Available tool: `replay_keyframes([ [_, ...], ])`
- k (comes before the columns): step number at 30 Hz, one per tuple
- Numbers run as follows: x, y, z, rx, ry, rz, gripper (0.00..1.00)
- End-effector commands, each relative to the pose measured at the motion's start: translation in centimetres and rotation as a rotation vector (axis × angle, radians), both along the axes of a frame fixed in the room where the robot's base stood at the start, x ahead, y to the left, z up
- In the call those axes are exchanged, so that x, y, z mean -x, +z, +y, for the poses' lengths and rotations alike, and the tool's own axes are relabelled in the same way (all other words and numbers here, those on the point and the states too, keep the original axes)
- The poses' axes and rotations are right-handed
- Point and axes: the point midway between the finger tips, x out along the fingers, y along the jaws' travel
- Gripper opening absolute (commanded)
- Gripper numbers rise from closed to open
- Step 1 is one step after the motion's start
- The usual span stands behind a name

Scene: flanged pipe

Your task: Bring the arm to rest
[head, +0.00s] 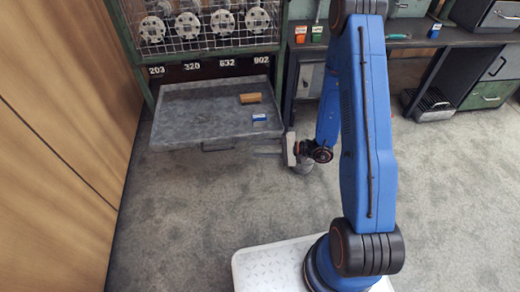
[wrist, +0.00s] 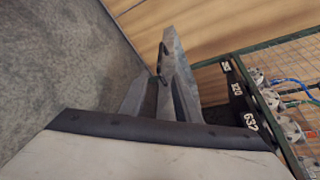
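My blue arm rises from the white base plate and bends down to my gripper (head: 267,147), which is just right of the grey metal tray's front right corner in the head view. Whether the fingers touch the tray (head: 190,108) cannot be told.
The tray holds a brown block (head: 250,98) and a blue-and-white box (head: 260,118). A wire-mesh rack (head: 210,45) with several flanges stands behind it. A wooden wall (head: 65,120) is at the left. A dark workbench (head: 430,42) is at the right. Carpet in front is clear.

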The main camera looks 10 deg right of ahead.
Motion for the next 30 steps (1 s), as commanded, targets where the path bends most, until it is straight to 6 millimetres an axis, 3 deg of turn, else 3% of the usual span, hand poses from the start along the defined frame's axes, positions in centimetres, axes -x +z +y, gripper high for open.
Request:
replay_keyframes([
  [17,0.1,0.6,0.2,0.0,0.014,-0.005,0.3],
  [30,3.6,9.0,2.0,0.033,0.242,-0.049,0.3],
])
